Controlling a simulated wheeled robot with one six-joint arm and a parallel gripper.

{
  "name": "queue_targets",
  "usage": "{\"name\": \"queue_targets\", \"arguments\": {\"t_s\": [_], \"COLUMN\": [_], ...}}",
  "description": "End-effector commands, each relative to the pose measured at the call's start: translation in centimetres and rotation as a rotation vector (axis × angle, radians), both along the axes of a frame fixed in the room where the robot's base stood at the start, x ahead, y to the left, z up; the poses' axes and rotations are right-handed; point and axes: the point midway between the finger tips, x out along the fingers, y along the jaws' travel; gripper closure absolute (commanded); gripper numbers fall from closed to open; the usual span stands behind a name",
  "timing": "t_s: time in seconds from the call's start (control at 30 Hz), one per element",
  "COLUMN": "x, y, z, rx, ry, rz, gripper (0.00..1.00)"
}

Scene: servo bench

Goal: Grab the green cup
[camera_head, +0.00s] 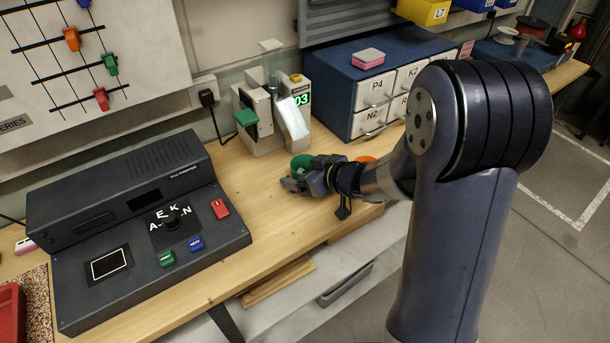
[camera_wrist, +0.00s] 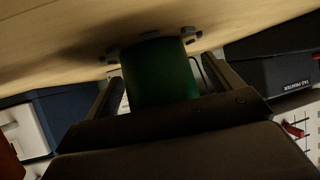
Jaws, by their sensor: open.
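The green cup (camera_head: 301,162) stands on the wooden bench in front of the grey machine. It is partly hidden by my gripper (camera_head: 294,184) in the head view. In the wrist view the green cup (camera_wrist: 160,72) fills the space between my two dark fingers. The fingers are open, one on each side of it. Some gap shows on the right side; whether either finger touches the cup I cannot tell.
A dark control console (camera_head: 140,225) lies to the left. The grey machine (camera_head: 268,112) with a green lever stands behind the cup, and a blue drawer cabinet (camera_head: 335,85) is to its right. An orange object (camera_head: 366,158) shows behind my wrist. The bench front edge is close.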

Motion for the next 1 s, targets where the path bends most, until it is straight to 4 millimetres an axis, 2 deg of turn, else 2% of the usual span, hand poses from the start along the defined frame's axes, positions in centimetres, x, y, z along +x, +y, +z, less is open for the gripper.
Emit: {"name": "queue_targets", "arguments": {"t_s": [0.1,0.77,1.0], "x": [-0.01,-0.01,-0.01], "y": [-0.04,-0.05,-0.05], "z": [0.03,0.06,0.22], "rx": [0.0,0.001,0.001], "ry": [0.0,0.0,0.0], "rz": [0.0,-0.001,-0.001], "gripper": [0.13,0.66,0.66]}}
